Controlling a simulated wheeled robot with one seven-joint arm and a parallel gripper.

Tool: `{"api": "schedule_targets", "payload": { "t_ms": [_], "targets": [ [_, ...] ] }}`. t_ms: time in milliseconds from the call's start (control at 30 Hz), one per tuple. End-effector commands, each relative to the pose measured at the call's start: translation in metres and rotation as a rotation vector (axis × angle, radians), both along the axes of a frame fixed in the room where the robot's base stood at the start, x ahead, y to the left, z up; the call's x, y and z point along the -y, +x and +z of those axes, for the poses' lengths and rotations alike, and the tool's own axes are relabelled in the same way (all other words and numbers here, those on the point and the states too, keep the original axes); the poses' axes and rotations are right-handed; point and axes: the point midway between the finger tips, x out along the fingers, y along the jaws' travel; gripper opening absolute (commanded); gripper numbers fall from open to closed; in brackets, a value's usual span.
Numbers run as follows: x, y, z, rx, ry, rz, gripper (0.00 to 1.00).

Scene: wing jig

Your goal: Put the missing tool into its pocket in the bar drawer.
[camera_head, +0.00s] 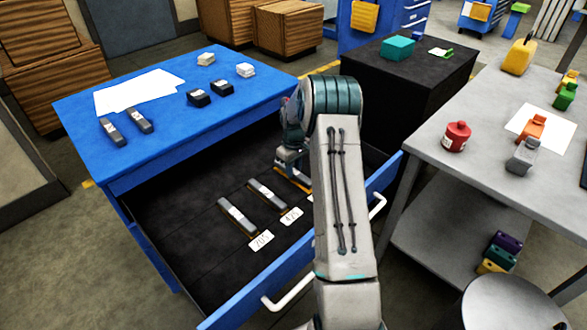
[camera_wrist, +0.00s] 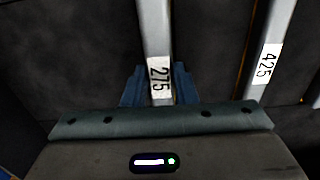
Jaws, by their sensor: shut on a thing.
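My gripper (camera_head: 290,165) is low over the open bar drawer (camera_head: 165,215) in the head view. In the wrist view my gripper (camera_wrist: 158,88) is shut on a grey bar with a white label reading 275 (camera_wrist: 154,40). In the head view the held bar is mostly hidden by my arm. An orange-edged pocket (camera_head: 292,180) shows beside the gripper; I cannot tell whether the bar is seated in it. Two grey bars, a left one (camera_head: 237,217) and a right one (camera_head: 267,195), lie in the drawer. A bar labelled 425 (camera_wrist: 267,62) lies right of the held one in the wrist view.
The blue bench top (camera_head: 160,95) holds two more bars (camera_head: 126,127), white papers (camera_head: 138,92) and small black and white blocks. A grey table (camera_head: 480,180) with a red can (camera_head: 457,136) stands right. A black cabinet (camera_head: 425,75) stands behind my arm.

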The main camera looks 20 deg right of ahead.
Motion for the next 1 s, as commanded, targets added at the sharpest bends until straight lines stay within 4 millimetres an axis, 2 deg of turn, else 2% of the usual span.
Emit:
{"api": "schedule_targets", "payload": {
  "t_ms": [800,833,900,1000],
  "targets": [
    [0.0000,0.0005,-0.0074,0.001,-0.001,0.000,0.00],
    [0.0000,0.0005,-0.0074,0.001,-0.001,0.000,0.31],
    [0.0001,0.0004,-0.0075,0.001,-0.001,0.000,0.50],
    [0.0000,0.0003,-0.0078,0.001,-0.001,0.000,0.51]
  ]
}}
